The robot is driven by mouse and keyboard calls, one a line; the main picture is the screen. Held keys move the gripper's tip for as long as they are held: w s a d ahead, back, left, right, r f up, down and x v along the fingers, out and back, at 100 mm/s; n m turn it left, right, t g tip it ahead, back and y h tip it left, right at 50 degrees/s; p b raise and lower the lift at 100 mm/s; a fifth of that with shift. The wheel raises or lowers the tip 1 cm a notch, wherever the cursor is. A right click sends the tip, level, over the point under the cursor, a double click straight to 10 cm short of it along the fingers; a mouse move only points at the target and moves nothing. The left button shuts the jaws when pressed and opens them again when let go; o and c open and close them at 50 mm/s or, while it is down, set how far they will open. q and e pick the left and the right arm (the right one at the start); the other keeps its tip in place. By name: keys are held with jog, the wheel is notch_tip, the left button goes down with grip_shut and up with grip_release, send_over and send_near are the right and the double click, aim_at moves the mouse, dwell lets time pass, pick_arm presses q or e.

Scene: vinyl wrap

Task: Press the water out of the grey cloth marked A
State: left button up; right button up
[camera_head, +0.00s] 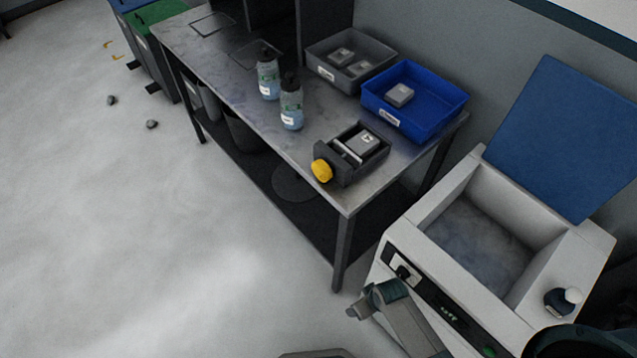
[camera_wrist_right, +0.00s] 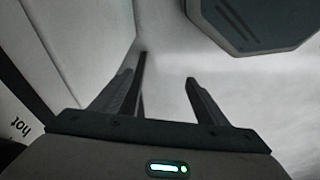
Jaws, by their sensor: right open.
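A grey folded cloth (camera_head: 364,141) with a dark mark lies in a black press (camera_head: 352,160) with a yellow knob (camera_head: 321,170) on the metal bench. Another grey cloth (camera_head: 399,95) lies in the blue tray (camera_head: 439,121). Two more grey cloths (camera_head: 349,62) lie in the grey tray (camera_head: 314,63). I cannot read which cloth carries the A. My right gripper (camera_wrist_right: 160,79) is open and empty in the right wrist view, with pale floor-like surface beyond it. One of my arm links shows low in the head view, before the white machine. My left gripper is not in view.
Two clear bottles (camera_head: 291,108) stand on the bench (camera_head: 270,138), left of the press. A white machine (camera_head: 420,243) with a raised blue lid (camera_head: 565,140) stands to the right. The floor at left is mostly clear.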

jog(key=s+d+f+m+b, duration=0.1)
jog(key=s+d+f, duration=0.2)
jog(key=s+f, duration=0.4)
jog(key=s+d+f+m+h+b, duration=0.1)
jog(key=s+d+f, duration=0.2)
jog(key=s+f, duration=0.4)
jog(key=s+d+f+m+g+b, duration=0.1)
jog(key=s+f, duration=0.6)
jog(key=s, duration=0.8)
jog(key=shift+s+d+f, duration=0.15)
jog(key=shift+d+f, duration=0.1)
jog(key=shift+d, duration=0.65)
